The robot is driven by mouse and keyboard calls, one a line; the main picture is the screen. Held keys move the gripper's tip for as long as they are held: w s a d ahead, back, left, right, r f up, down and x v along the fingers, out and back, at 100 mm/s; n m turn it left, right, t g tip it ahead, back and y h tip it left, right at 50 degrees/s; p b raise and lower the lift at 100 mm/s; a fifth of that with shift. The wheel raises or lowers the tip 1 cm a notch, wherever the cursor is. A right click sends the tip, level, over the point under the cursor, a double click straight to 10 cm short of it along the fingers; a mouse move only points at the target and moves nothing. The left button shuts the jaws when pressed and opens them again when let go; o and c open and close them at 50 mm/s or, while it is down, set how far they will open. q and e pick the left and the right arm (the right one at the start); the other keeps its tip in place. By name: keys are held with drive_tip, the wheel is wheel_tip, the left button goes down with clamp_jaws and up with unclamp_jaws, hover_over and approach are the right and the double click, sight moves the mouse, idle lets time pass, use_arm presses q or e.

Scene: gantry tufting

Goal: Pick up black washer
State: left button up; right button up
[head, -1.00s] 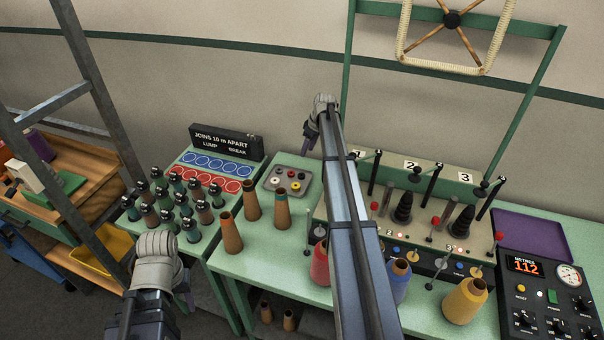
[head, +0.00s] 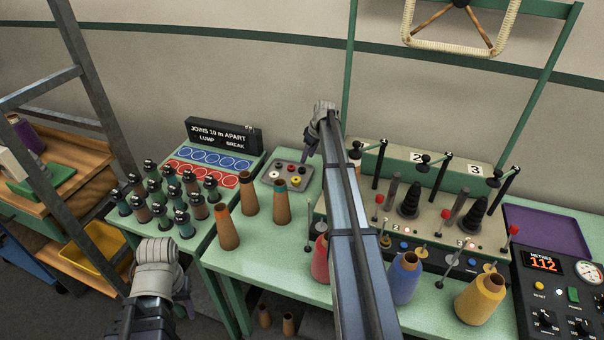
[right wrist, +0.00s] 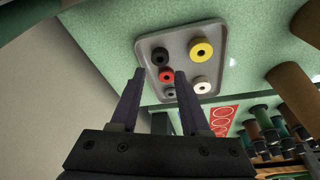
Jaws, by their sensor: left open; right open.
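A grey tray (head: 269,187) on the green bench holds several small round washers. In the right wrist view the tray (right wrist: 183,67) shows a black washer (right wrist: 159,55) at its upper left, beside a yellow one (right wrist: 201,50), a red one (right wrist: 166,76) and a white one (right wrist: 202,85). Another dark washer (right wrist: 171,92) lies below the red one. My right gripper (head: 309,149) is open and empty, over the tray's far right side in the head view; its fingers (right wrist: 160,76) point at the tray. My left gripper (head: 188,305) is open, in front of the bobbin stand.
Orange-brown cones (head: 281,202) stand just in front of the tray. Several bobbins (head: 170,195) stand to the left. A black sign (head: 222,135) stands behind. The threading rack (head: 429,200) is to the right, partly hidden by my right arm.

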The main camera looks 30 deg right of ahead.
sight(304, 170)
drive_tip(key=shift+b+x, duration=0.7)
drive_tip(key=shift+x, duration=0.4)
drive_tip(key=shift+f, duration=0.1)
drive_tip(key=b+x, duration=0.5)
drive_tip(key=shift+w, duration=0.1)
clamp_jaws()
